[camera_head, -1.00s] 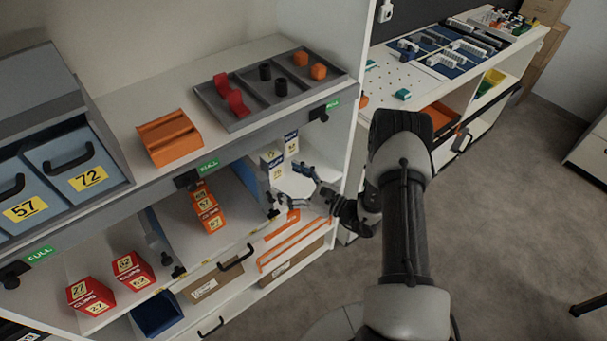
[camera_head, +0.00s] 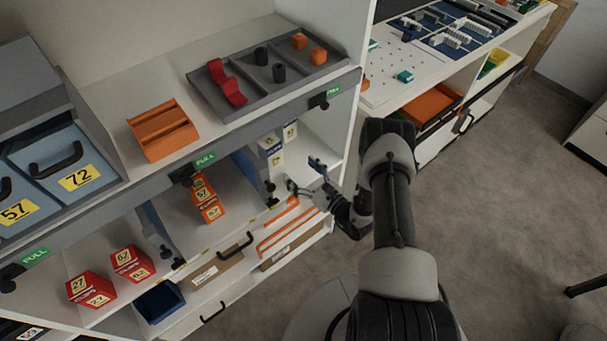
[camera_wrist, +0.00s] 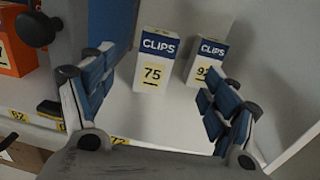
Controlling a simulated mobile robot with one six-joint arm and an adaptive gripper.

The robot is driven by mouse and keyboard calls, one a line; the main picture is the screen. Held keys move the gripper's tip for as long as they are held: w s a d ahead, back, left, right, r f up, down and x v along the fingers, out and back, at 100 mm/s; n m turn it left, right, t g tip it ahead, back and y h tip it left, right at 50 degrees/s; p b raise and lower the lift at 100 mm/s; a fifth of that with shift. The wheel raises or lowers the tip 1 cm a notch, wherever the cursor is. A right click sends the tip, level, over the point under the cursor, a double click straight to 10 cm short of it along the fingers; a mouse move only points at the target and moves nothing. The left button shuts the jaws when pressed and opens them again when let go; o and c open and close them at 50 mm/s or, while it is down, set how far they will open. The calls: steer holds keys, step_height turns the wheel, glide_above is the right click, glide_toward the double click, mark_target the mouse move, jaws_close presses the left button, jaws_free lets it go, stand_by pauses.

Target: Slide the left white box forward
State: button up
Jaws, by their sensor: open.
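Two white boxes with blue CLIPS labels stand upright side by side on a shelf. The left white box (camera_wrist: 155,62), marked 75, also shows in the head view (camera_head: 270,152). The right white box (camera_wrist: 205,62), partly behind a finger in the wrist view, also shows in the head view (camera_head: 290,133). My gripper (camera_head: 303,174) is open and empty in front of the boxes, at the shelf's right compartment. In the wrist view its blue-padded fingers (camera_wrist: 160,75) are spread, with the left box in the gap between them. I see no clear contact.
A black knob (camera_wrist: 35,28) juts at the upper left of the wrist view. A grey top ledge (camera_head: 260,110) overhangs the shelf.

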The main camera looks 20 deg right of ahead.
mark_target(275, 149)
steer(key=b+x, duration=0.3)
steer(key=x, duration=1.3)
steer(key=shift+w+b, duration=0.1)
steer(key=shift+b, duration=0.25)
steer(key=shift+c, duration=0.2)
steer(key=c, duration=1.3)
